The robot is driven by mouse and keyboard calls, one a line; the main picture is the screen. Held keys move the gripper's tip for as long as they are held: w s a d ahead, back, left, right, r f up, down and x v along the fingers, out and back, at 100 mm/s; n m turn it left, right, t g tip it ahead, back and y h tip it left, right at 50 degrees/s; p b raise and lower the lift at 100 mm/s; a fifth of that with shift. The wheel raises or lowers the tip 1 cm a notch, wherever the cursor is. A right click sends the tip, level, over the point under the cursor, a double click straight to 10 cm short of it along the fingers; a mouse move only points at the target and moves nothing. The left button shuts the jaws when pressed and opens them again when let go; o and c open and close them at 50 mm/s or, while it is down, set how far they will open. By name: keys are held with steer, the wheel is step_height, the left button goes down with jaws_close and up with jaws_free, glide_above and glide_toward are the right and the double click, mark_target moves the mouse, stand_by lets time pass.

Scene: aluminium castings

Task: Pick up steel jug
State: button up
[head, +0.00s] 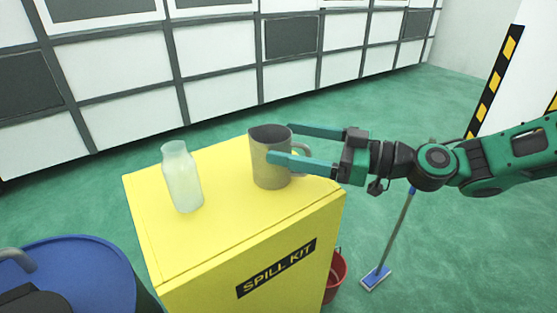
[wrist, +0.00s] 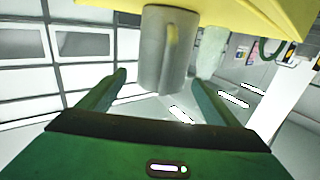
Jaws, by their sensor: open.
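The steel jug (head: 268,172) stands upright on the yellow spill kit box (head: 225,240), its handle towards my gripper. My gripper (head: 279,142) is open and reaches in from the right at the height of the jug's upper part. The near finger crosses in front of the jug, and the far finger shows behind its rim. In the wrist view, which is upside down, the jug (wrist: 155,50) appears in the gap between the fingertips (wrist: 160,77), with its handle facing the camera. I cannot tell whether either finger touches it.
A pale translucent bottle (head: 183,182) stands on the box left of the jug. A blue drum (head: 75,270) is at the lower left. A red bucket (head: 337,272) and a blue mop (head: 376,277) are on the green floor to the right.

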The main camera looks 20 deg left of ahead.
mark_target(263, 139)
steer(key=shift+a, duration=1.8)
steer(key=c, duration=1.6)
